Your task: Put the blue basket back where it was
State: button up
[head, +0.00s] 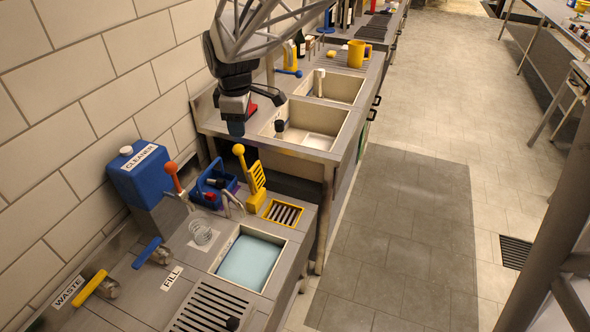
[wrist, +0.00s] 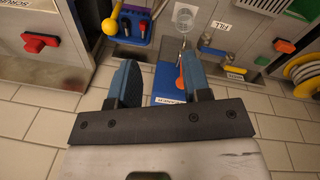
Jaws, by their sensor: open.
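The blue basket (head: 213,183) stands on the near counter by the wall, between the orange-topped lever and the yellow lever. Small dark, red and purple items show in it. In the wrist view the basket (wrist: 129,30) is at the top, beyond my fingers and slightly left. My gripper (head: 237,127) hangs above the left end of the sink counter, apart from the basket. In the wrist view its two blue fingers (wrist: 160,82) are spread, with nothing held between them.
The blue cleaner canister (head: 142,172) stands left of the basket. A yellow lever (head: 255,174) rises right of it, and an orange-topped lever (head: 174,177) is close on its left. A water-filled basin (head: 253,262) is in front. Two sinks (head: 310,122) lie beyond.

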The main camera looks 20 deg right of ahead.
jog(key=s+d+r+m, duration=0.1)
jog(key=s+m, duration=0.5)
jog(key=s, duration=0.8)
jog(key=s+d+r+m+t, duration=0.1)
jog(key=s+d+m, duration=0.2)
jog(key=s+m, duration=0.4)
jog(key=shift+s+d, duration=0.2)
jog(key=shift+s, duration=3.8)
